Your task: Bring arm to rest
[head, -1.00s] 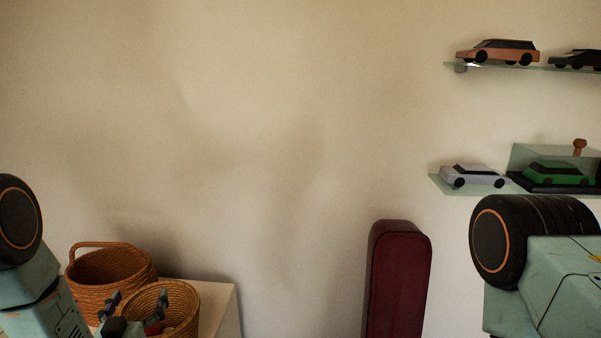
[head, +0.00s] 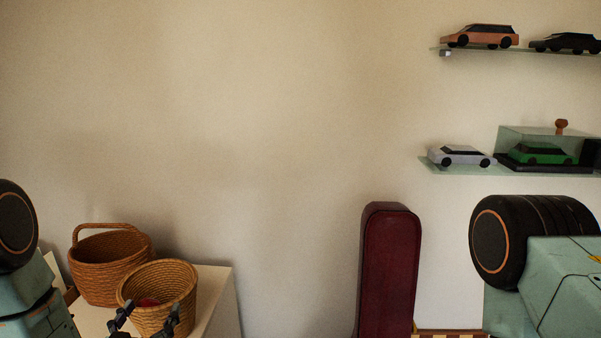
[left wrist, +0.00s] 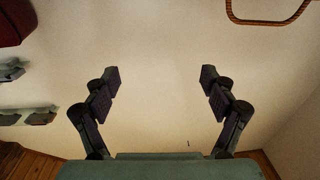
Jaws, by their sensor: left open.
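My left gripper (head: 146,318) shows at the bottom left of the head view, in front of the smaller wicker basket (head: 160,287). Its two dark fingers are spread apart. In the left wrist view the fingers (left wrist: 160,90) stand wide open with only the plain wall between them, so it holds nothing. My right arm shows at the right of the head view, but its gripper is out of the picture.
A handled wicker basket (head: 108,270) stands behind the smaller one, which has something red inside, on a pale cabinet (head: 213,300). A dark red case (head: 391,275) stands upright by the wall. Glass shelves (head: 430,166) with model cars (head: 461,156) hang at the right.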

